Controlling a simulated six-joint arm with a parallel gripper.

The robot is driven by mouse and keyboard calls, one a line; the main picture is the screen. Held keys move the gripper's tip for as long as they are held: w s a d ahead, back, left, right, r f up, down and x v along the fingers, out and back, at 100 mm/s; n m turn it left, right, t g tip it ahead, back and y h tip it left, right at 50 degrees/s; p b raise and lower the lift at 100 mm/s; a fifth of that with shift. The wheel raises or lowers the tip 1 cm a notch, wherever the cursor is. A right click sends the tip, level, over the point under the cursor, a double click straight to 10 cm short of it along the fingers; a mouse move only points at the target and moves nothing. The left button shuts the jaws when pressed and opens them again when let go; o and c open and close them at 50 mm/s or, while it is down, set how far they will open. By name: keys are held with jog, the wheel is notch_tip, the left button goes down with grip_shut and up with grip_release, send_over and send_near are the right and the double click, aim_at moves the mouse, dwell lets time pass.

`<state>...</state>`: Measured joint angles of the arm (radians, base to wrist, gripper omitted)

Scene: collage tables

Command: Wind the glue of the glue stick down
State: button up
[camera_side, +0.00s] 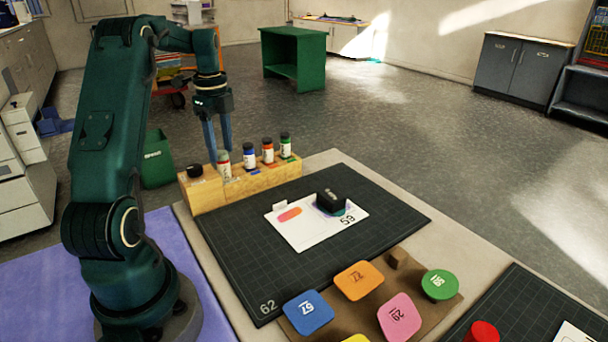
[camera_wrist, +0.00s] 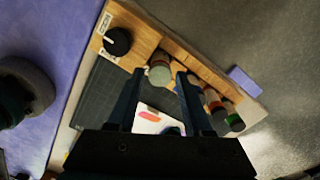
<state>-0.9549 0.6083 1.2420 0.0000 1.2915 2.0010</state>
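A pale-topped tube with a white body and a red band, which looks like the glue stick (camera_side: 223,165), stands upright in the wooden rack. The wrist view shows its round greyish top (camera_wrist: 160,75) between and beyond my fingertips. My gripper (camera_side: 219,154) points down with its two fingers apart and nothing held. In the side view its fingertips are close to the tube's top; I cannot tell whether they touch it. The open fingers also show in the wrist view (camera_wrist: 159,82). The tube's lower part is hidden in the rack.
The wooden rack (camera_side: 207,198) also holds blue (camera_side: 249,157), orange (camera_side: 267,152) and green (camera_side: 285,147) labelled bottles, and a black knob (camera_side: 195,171). Coloured numbered pieces lie in front.

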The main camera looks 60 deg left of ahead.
jog(key=c, duration=0.6)
jog(key=n, duration=0.4)
jog(key=shift+n, duration=0.4)
jog(key=n, duration=0.3)
jog(key=shift+n, duration=0.9)
jog(key=n, duration=0.4)
jog(key=shift+n, duration=0.4)
